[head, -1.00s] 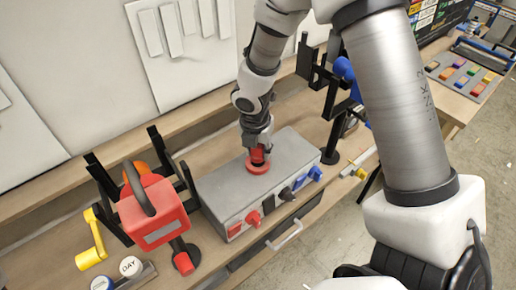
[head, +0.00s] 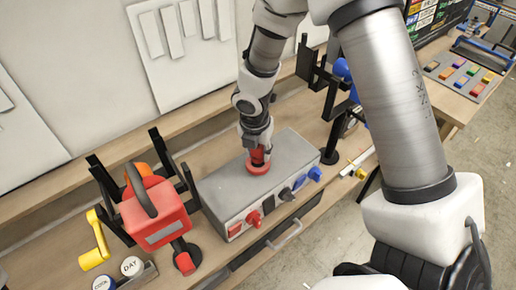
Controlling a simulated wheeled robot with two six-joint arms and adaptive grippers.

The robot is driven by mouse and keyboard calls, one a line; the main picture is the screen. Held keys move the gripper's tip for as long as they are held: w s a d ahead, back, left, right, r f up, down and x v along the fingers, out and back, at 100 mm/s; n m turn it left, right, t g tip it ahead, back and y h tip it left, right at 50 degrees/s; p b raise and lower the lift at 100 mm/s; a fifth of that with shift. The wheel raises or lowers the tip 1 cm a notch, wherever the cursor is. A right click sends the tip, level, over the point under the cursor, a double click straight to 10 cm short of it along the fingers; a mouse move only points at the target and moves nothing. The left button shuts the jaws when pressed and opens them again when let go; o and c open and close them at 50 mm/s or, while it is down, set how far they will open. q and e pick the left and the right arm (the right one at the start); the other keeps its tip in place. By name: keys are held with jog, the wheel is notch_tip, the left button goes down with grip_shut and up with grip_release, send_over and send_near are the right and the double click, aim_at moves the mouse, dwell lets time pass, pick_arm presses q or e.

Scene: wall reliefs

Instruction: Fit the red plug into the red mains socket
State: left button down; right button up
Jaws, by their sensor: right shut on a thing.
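My right gripper (head: 257,151) comes down from above over the grey box (head: 218,186) on the bench. It is shut on the red plug (head: 258,157), of which only a small part shows between the fingers. Directly below is a round red socket (head: 258,169) on the box's top face. The plug is upright and lined up with the socket; from this angle I cannot tell how deep it sits in it. My left gripper is not in view.
The box's front carries a red switch (head: 235,229), a red connector (head: 253,218) and blue connectors (head: 315,174). A red lantern-like case (head: 155,212) on a black rack stands close on the left. A black rack with a blue part (head: 343,69) stands behind right.

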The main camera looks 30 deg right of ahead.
aim_at(256, 159)
dwell(0.6)
jog(key=shift+f+b, duration=0.6)
jog(key=shift+f, duration=0.2)
jog(key=o, duration=1.2)
notch_tip(256, 159, up, 12)
jog(key=s+a, duration=0.1)
jog(key=shift+a, duration=0.25)
jog(key=shift+f, duration=0.1)
